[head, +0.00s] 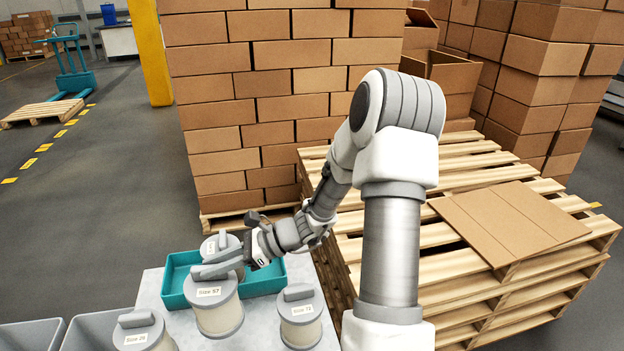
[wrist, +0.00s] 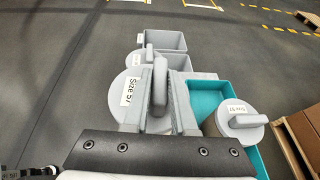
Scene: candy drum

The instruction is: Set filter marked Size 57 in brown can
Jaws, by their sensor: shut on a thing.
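The Size 57 filter (head: 219,316) is a pale cylinder with a wide grey lid, a label and a raised handle. In the head view it is upright in front of the teal bin. My gripper (head: 212,266) is shut on its handle from above. In the wrist view, the handle of the Size 57 filter (wrist: 159,82) stands between the two fingers of my gripper (wrist: 158,100). I cannot tell whether its base touches the grey surface. No brown can is clearly visible in either view.
A teal bin (head: 174,285) holds another filter (head: 211,247). One labelled filter (head: 300,322) stands right of the Size 57 filter, another (head: 140,333) left. Grey bins (head: 84,325) are at lower left. Wooden pallets (head: 470,235) and stacked boxes (head: 260,80) lie beyond.

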